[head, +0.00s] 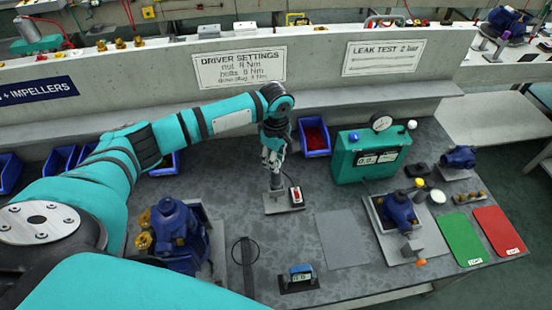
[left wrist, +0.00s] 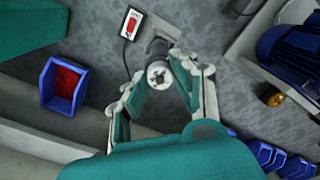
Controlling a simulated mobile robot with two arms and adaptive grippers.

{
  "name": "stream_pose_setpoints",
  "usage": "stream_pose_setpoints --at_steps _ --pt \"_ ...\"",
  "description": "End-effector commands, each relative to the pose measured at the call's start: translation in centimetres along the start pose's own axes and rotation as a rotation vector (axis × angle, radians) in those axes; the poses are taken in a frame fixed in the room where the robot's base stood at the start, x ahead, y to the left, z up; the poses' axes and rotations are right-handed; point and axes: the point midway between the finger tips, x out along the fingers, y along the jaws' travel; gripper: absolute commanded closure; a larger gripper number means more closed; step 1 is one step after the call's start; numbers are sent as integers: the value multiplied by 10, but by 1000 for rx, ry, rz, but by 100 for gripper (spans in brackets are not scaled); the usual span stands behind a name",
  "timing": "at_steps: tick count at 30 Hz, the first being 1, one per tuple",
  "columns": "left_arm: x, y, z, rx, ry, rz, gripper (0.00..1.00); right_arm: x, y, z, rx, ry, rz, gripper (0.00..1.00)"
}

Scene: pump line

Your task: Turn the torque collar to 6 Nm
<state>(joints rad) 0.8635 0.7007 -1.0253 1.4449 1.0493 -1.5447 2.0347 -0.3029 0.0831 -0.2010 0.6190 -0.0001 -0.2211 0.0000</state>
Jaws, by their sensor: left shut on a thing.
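My left gripper (head: 273,158) reaches down over the upright grey driver (head: 276,182) in the middle of the bench. In the left wrist view the two fingers of my left gripper (left wrist: 160,82) close around the round grey torque collar (left wrist: 158,73), with a slotted top face visible between them. The driver stands on a small grey base plate (head: 276,207) beside a red switch box (head: 296,195), which also shows in the left wrist view (left wrist: 132,23). The collar's scale cannot be read. My right gripper is not in view.
A driver settings sign (head: 238,67) with Nm values hangs behind. A blue bin of red parts (head: 314,138) and a teal tester (head: 369,152) stand behind and right. Blue pumps (head: 178,232) (head: 399,208) sit on both sides.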

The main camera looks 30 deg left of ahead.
Motion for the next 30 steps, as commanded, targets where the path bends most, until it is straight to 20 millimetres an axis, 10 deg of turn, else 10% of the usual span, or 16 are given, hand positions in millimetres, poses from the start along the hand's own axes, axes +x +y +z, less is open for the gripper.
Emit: stream_pose_setpoints --at_steps 30 --pt "-4 -1 1 505 -4 -2 100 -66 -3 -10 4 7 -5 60"
